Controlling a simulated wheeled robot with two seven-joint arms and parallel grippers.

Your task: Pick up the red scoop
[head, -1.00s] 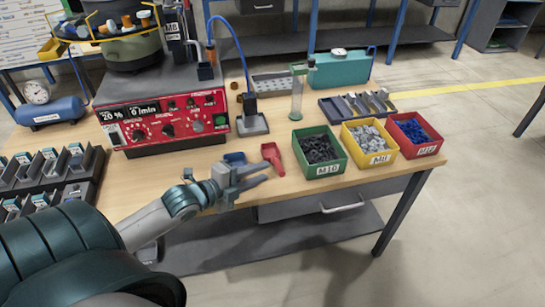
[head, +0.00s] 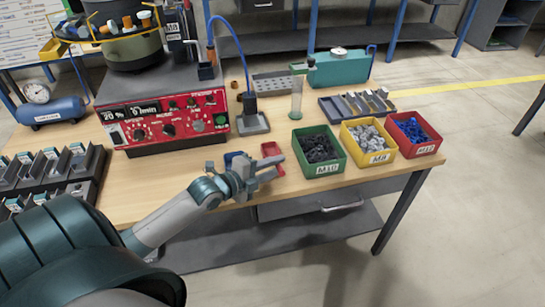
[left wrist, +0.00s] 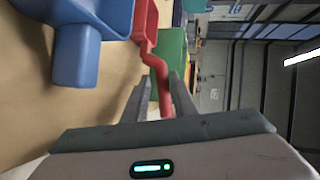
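The red scoop (head: 270,149) lies near the front edge of the workbench, partly hidden by my left gripper (head: 272,164) in the head view. In the left wrist view, the red scoop's handle (left wrist: 162,72) runs down between the two fingers of my left gripper (left wrist: 163,80). The fingers are apart, one on each side of the handle, and I see no firm closure on it. A blue scoop (left wrist: 78,50) lies right beside the red one, to its left. My right gripper is not in view.
Green (head: 342,166), yellow (head: 371,163) and red (head: 419,149) bins of small parts stand right of the scoop. A red control unit (head: 168,130) stands behind left. A dark rack (head: 90,180) is at the left.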

